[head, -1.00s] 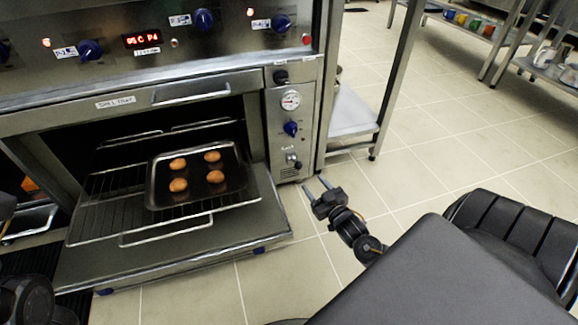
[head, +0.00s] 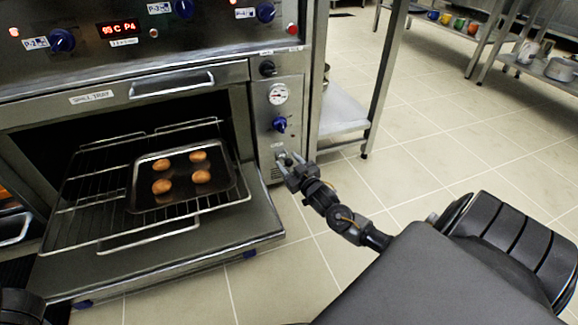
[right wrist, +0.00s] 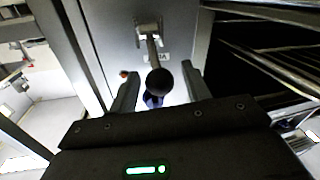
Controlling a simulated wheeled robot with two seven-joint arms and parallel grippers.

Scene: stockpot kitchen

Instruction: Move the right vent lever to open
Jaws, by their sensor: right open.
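The vent lever sits low on the oven's right-hand control panel (head: 281,115). In the right wrist view the lever is a short metal rod with a black ball knob (right wrist: 159,81), hanging from a bracket (right wrist: 148,30). My right gripper (head: 287,161) is in front of the panel's lower part and partly hides the lever in the head view. In the right wrist view the right gripper (right wrist: 158,88) is open, with one finger on each side of the knob and no clear contact.
The oven door (head: 170,255) is folded down to the left of my right gripper. A wire rack (head: 85,215) holds a dark tray (head: 215,188) with several round brown items. A steel table (head: 340,118) stands right of the panel. The tiled floor is clear.

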